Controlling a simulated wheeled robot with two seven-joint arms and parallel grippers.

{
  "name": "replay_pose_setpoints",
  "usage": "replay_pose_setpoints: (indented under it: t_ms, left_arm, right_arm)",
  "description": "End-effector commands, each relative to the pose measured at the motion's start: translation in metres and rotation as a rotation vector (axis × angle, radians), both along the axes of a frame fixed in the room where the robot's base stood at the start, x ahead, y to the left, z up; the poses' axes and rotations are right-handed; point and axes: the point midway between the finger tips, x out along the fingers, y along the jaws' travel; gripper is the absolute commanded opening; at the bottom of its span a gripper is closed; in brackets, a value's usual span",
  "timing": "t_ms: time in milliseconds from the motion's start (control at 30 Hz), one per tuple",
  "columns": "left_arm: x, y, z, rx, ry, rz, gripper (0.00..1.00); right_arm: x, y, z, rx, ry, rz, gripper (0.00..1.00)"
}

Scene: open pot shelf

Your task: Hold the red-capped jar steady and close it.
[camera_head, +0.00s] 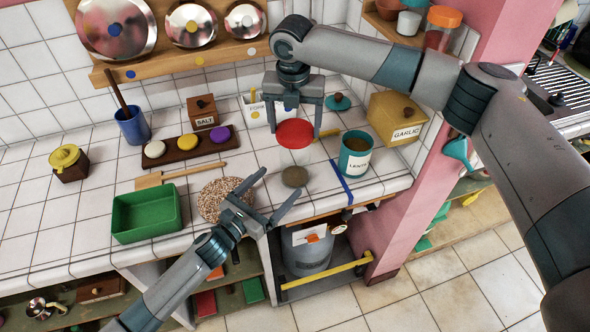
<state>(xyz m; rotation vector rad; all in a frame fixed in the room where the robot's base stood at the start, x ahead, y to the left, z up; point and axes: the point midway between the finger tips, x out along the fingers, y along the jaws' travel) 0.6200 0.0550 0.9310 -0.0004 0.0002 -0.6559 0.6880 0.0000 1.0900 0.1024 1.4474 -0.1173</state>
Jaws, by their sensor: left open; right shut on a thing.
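The red cap (295,132) is between the fingers of my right gripper (295,130), which is shut on it above the counter. Below the cap is a small grey-brown round mass (295,177); it may be the contents of a clear jar, but glass walls are hard to make out. I cannot tell whether the cap touches a jar rim. My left gripper (282,183) is open, low at the counter's front edge, its fingers pointing toward the round mass. It grips nothing.
A teal canister (355,155) stands close at the right, beside a blue strip (341,183). A speckled round mat (222,200) and a green tray (147,213) lie left. A yellow GARLIC box (396,118) stands back right.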

Motion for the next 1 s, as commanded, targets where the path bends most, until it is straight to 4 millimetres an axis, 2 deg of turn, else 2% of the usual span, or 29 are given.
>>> replay_pose_setpoints:
  t_ms: [200,400,867,900,1000]
  left_arm:
    - [0.029,-0.023,0.001,-0.001,-0.002,0.0,0.88]
    - [0.046,-0.036,0.0,-0.001,0.0,-0.001,0.88]
    - [0.054,-0.042,0.0,0.0,0.0,-0.001,0.88]
    - [0.054,-0.042,0.0,0.0,0.0,-0.001,0.85]
    - [0.054,-0.042,0.0,0.0,0.0,-0.001,0.61]
  right_arm:
    - [0.0,0.0,0.0,0.0,0.0,0.0,0.54]
    - [0.0,0.0,0.0,0.0,0.0,0.0,0.54]
    - [0.0,0.0,0.0,0.0,0.0,0.0,0.54]
    - [0.0,0.0,0.0,0.0,0.0,0.0,0.54]
    - [0.0,0.0,0.0,0.0,0.0,0.0,0.54]
